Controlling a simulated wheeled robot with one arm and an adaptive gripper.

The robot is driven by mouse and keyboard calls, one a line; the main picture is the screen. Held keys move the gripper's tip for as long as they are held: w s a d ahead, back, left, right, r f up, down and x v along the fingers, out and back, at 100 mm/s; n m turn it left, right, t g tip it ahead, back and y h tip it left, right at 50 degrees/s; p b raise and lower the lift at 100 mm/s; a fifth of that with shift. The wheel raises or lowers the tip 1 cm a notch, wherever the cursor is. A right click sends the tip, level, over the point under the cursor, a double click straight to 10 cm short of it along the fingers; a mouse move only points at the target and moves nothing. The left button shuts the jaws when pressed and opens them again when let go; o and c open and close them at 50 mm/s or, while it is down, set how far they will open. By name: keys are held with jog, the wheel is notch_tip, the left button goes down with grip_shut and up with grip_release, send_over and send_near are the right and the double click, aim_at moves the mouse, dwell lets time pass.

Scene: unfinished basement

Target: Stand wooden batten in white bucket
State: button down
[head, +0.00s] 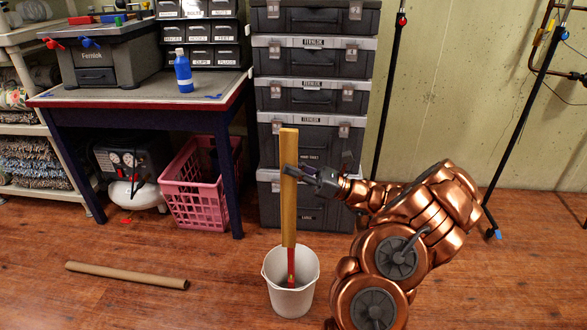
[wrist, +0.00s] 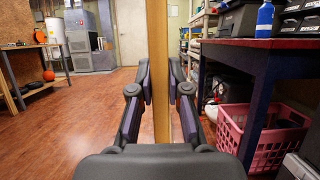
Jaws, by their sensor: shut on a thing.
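The wooden batten (head: 288,205) is upright in the head view, its lower end at the height of the white bucket's back rim in the picture. My gripper (head: 291,174) is shut on it around the middle. The wrist view shows the batten (wrist: 158,70) upright between the two fingers. The white bucket (head: 291,297) stands upright on the floor below. A red stick-like thing (head: 291,266) shows just under the batten's end and runs down into the bucket. I cannot tell how far the batten's end is from the rim.
A brown tube (head: 127,275) lies on the floor at left. A pink basket (head: 197,190) sits under the workbench (head: 140,100). Stacked grey tool cases (head: 312,130) stand behind the batten. The floor around the bucket's left side is clear.

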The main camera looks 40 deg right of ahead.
jog(key=shift+r+p, duration=0.25)
jog(key=shift+p, duration=0.4)
jog(key=b, duration=0.3)
send_over(294, 247)
jog(key=shift+f, duration=7.3)
jog(key=shift+w+d+f+b, duration=0.1)
jog(key=shift+w+f+b, duration=0.1)
jog(key=shift+f+b, duration=1.85)
jog(key=shift+w+d+f+b, duration=0.15)
jog(key=shift+f+b, duration=0.65)
jog(key=shift+f, duration=2.3)
jog(key=shift+a+f+b, duration=0.1)
jog(key=shift+f+b, duration=1.95)
jog(key=shift+f, duration=0.4)
jog(key=c, duration=1.1)
grip_release()
jog(key=shift+o, duration=0.2)
